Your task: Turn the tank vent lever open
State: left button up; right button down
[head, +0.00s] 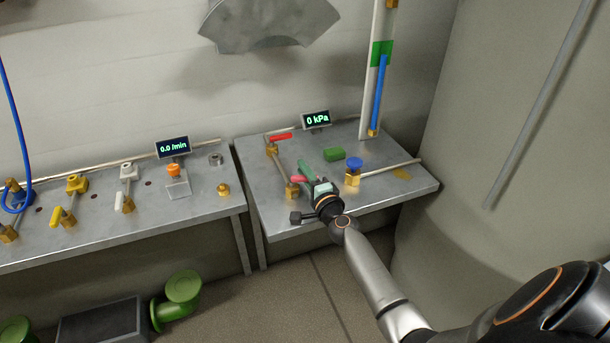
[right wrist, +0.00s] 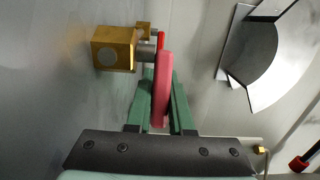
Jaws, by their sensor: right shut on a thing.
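A pinkish-red lever (head: 299,179) sits on a brass valve (head: 292,190) near the front of the right bench. In the right wrist view, the lever (right wrist: 162,90) stands between the green fingers of my right gripper (right wrist: 164,112), beside the brass valve body (right wrist: 113,48). My right gripper (head: 312,184) is shut on this lever. A second, brighter red lever (head: 280,136) sits on another brass valve (head: 272,148) farther back; part of it shows behind the held lever. No label shows which lever is the tank vent. My left gripper is out of view.
A blue-knobbed brass valve (head: 353,170) and a green block (head: 334,154) stand right of the gripper. A display (head: 316,120) reads 0 kPa. A tall gauge with a blue column (head: 380,95) rises behind. The left bench (head: 200,196) holds several valves.

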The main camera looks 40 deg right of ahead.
jog(key=shift+w+f+n+y+b, duration=0.1)
jog(key=shift+f+n+y+b, duration=0.05)
jog(key=shift+n+y+b, duration=0.35)
jog(key=shift+w+f+n+y+b, duration=0.1)
jog(key=shift+n+y+b, duration=0.2)
jog(key=shift+y+b, duration=0.25)
jog(key=y+b, duration=0.1)
jog(key=n+y+b, duration=0.1)
jog(key=b, duration=0.1)
jog(key=shift+w+a, duration=0.15)
jog(key=shift+w, duration=0.1)
jog(key=shift+w+n+y+b, duration=0.1)
jog(key=shift+n+y+b, duration=0.4)
jog(key=shift+y+b, duration=0.3)
jog(key=shift+w+a+r+y+b, duration=0.1)
jog(key=shift+y+b, duration=0.15)
jog(key=shift+b, duration=0.25)
jog(key=shift+r+n, duration=0.1)
jog(key=shift+n, duration=0.2)
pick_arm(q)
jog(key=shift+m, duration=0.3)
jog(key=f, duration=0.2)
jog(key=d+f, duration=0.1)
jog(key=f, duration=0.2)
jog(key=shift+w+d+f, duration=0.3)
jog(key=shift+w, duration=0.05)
